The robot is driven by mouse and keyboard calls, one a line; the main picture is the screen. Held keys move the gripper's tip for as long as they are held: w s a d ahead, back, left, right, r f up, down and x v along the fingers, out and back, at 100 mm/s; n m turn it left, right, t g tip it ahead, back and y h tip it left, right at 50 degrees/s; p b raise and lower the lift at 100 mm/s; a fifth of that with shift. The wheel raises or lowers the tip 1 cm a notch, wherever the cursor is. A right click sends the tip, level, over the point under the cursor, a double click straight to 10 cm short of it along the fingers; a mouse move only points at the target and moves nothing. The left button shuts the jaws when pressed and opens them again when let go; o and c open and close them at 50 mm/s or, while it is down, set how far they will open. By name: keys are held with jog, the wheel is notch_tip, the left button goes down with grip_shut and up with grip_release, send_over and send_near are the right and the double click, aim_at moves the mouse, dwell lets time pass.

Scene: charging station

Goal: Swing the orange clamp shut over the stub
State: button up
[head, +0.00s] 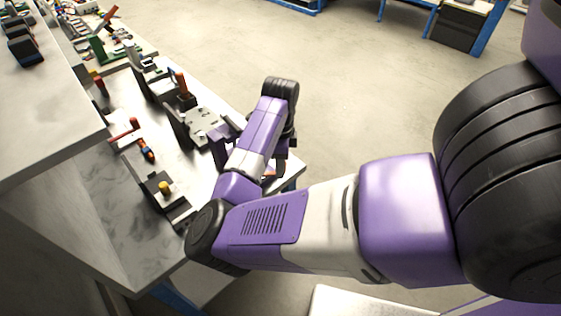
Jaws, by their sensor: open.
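My gripper (219,146) shows only in part, beyond my purple forearm and beside a grey fixture plate on the bench. My forearm hides most of it; it is open, and I see nothing held. A small orange piece (268,172) shows just right of my forearm, near the bench's end; it may be part of the orange clamp, but its shape and angle are hidden. I cannot make out the stub for certain.
The grey fixture plate (203,121) lies left of my forearm. A dark fixture with a yellow knob (164,187) stands nearer. A grey shelf (45,110) overhangs the left side.

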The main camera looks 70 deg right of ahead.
jog(key=shift+c, duration=0.5)
grip_shut()
jog(key=shift+r, duration=0.1)
dwell(0.8)
